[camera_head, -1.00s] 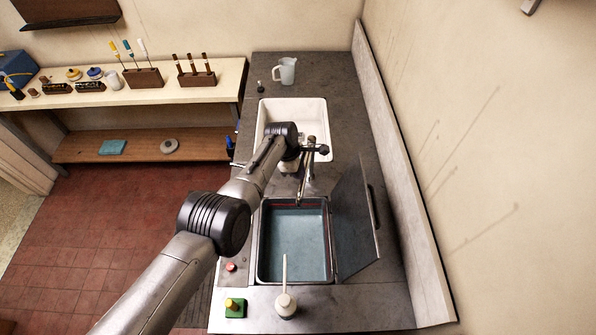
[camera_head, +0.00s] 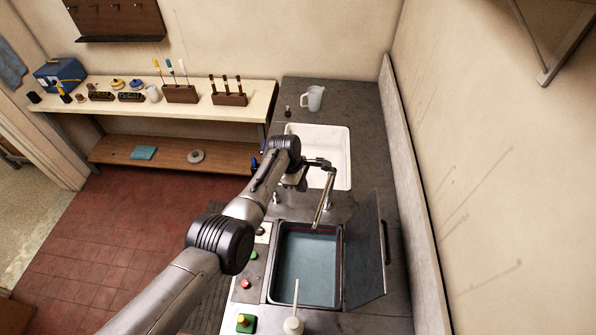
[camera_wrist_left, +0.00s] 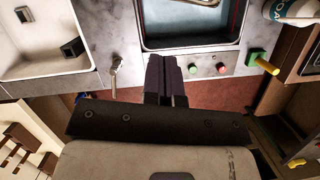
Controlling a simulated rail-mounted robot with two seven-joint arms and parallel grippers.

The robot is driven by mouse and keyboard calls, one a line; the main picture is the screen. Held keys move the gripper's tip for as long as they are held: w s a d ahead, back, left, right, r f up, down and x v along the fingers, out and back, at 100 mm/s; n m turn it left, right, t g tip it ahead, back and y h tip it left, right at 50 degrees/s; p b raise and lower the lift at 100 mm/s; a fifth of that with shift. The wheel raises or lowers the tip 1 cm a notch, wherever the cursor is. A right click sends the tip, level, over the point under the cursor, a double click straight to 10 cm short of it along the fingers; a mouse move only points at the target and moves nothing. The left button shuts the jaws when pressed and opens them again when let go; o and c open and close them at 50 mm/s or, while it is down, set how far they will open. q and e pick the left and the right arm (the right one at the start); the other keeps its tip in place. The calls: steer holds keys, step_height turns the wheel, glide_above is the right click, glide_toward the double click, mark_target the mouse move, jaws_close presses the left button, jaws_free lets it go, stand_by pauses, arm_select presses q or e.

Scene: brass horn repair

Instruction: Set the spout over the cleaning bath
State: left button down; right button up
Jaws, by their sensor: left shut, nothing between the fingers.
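The metal spout (camera_head: 324,196) is a bent tube beside my left wrist in the head view. Its lower end shows at the far edge of the blue-filled cleaning bath (camera_head: 271,262). My left gripper (camera_head: 297,183) is near the spout, between sink and bath, its fingers mostly hidden by the wrist. In the left wrist view the fingers (camera_wrist_left: 166,78) are shut and empty, pointing at the counter in front of the bath (camera_wrist_left: 190,44). A small metal lever (camera_wrist_left: 116,76) stands to their left, apart from them. My right gripper is not in view.
A white sink (camera_head: 338,160) lies beyond the bath. The raised bath lid (camera_head: 365,258) stands along its right side. Red and green buttons (camera_head: 249,269) line the left edge. A white bottle (camera_head: 293,325) stands in front. A clear jug (camera_head: 314,98) is at the back.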

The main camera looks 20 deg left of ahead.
arm_select(q)
steer(key=shift+v, duration=1.7)
steer(key=shift+s, duration=0.1)
